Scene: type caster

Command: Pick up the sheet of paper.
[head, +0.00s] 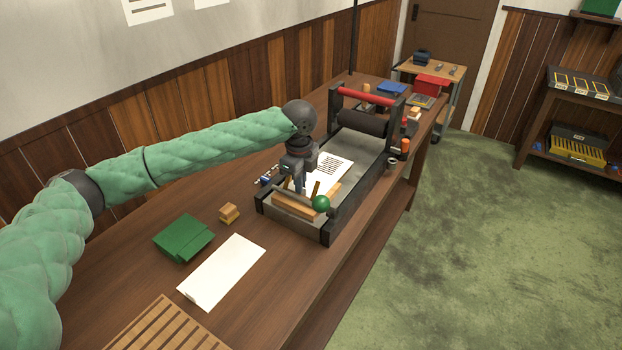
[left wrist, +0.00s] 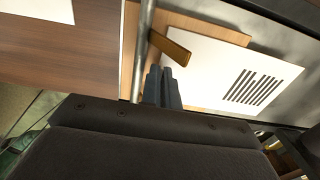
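The printed sheet of paper (head: 332,168) lies on the bed of the press, with dark lines of print. In the left wrist view the sheet (left wrist: 215,75) rests over a tan board, tilted to the picture. My left gripper (head: 298,184) is down at the near end of the press bed. In the left wrist view its fingers (left wrist: 162,72) are close together at the sheet's near edge and look shut on it; they hide that corner. My right gripper is in neither view.
A brass clip (left wrist: 170,48) stands by the sheet's corner. A green knob (head: 321,204) is at the press's near end, its black roller (head: 364,122) beyond. Blank paper (head: 222,272), green cards (head: 183,238) and a slatted rack (head: 165,328) lie on the table.

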